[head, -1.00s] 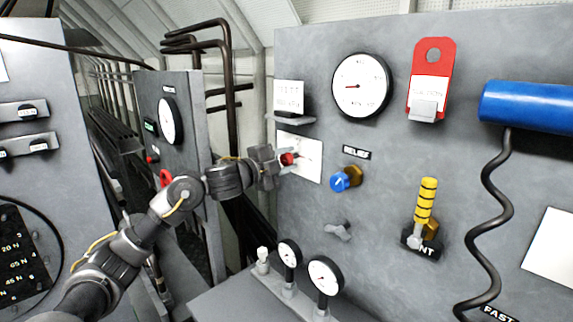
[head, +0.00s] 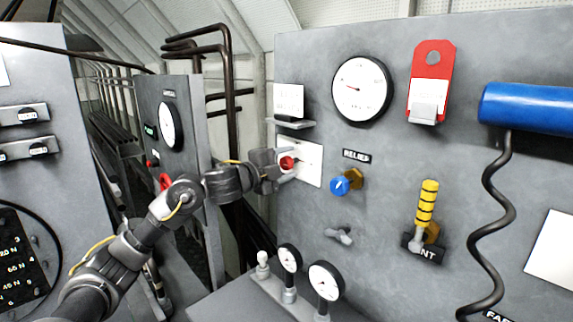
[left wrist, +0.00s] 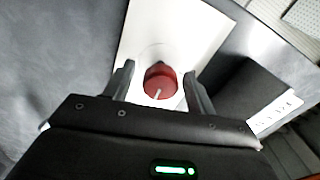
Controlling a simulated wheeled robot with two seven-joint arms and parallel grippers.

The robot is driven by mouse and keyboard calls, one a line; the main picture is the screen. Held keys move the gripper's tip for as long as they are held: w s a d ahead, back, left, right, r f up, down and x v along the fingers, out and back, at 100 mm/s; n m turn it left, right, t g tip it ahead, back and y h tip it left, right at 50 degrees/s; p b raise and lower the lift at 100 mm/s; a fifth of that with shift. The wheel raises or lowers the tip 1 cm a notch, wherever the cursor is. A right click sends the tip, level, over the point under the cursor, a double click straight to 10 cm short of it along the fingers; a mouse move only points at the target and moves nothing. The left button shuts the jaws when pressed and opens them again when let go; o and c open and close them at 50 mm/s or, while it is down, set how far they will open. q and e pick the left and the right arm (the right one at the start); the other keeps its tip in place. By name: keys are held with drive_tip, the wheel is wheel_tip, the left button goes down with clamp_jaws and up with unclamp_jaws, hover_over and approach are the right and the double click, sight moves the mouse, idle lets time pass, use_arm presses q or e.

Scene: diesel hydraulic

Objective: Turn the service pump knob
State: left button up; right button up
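The red service pump knob (head: 287,163) sits on a white plate (head: 311,165) at the left edge of the big grey panel. My left gripper (head: 285,163) reaches it from the left. In the left wrist view the round red knob (left wrist: 160,82) with a white pointer line lies between the two fingers (left wrist: 160,88). A gap shows on each side of the knob, so the fingers are open around it and seem not to press on it. The pointer line slants toward the lower left there. My right gripper is not in view.
A blue knob (head: 345,182) marked relief is right of the white plate, below a large round gauge (head: 361,89). A small grey shelf (head: 290,124) juts out above the plate. Small gauges (head: 325,280) stand below. A second panel (head: 178,130) is behind my left arm.

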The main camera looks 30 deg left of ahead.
use_arm(q)
drive_tip(key=shift+s+a+f, duration=0.1)
drive_tip(key=shift+s+a, duration=0.1)
drive_tip(key=shift+s, duration=0.15)
drive_tip(key=b+v, duration=0.3)
drive_tip(key=v, duration=0.7)
